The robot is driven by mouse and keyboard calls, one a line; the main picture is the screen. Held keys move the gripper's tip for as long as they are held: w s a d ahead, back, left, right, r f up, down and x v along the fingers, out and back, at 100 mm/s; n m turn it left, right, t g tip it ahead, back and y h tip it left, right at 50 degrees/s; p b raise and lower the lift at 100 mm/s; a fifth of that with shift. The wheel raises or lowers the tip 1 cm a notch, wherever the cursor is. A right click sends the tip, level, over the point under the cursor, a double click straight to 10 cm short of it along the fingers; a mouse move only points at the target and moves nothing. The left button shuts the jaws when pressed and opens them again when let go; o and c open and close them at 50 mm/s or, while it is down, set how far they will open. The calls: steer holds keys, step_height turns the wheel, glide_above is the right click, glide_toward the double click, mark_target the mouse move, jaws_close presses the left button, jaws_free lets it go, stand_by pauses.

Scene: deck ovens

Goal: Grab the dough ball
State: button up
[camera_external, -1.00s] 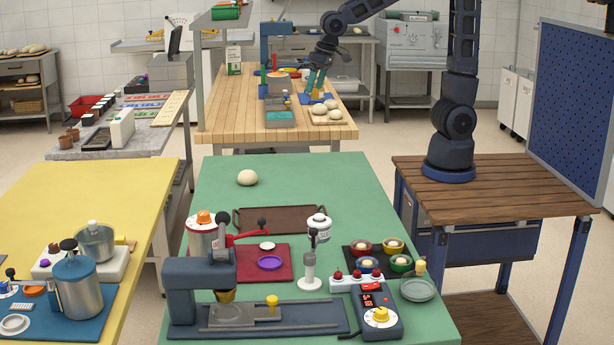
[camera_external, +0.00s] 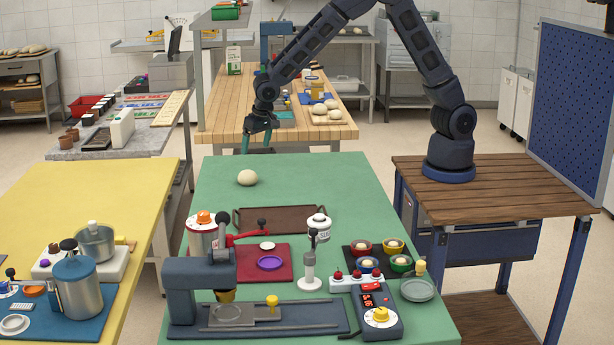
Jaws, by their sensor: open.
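A pale dough ball (camera_external: 247,178) sits alone on the far part of the green table (camera_external: 330,185). My gripper (camera_external: 257,150) hangs from the arm, pointing down, above and just behind the dough ball in the picture. Its jaws are open and nothing shows between them. The gripper and the ball look apart. The exact height of the fingertips over the table cannot be told from this one view.
A press (camera_external: 200,288) and several small bowls stand nearer. A wooden table (camera_external: 225,110) with more dough pieces (camera_external: 333,112) is behind. Table around the ball is clear.

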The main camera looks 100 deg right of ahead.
mark_target(248, 172)
steer(key=x, duration=0.6)
steer(key=shift+w+f, duration=0.25)
steer(key=shift+w+x, duration=0.1)
steer(key=shift+x, duration=1.2)
steer(key=shift+w+x, duration=0.15)
steer(key=shift+x, duration=1.1)
steer(key=shift+a, duration=0.1)
steer(key=c, duration=1)
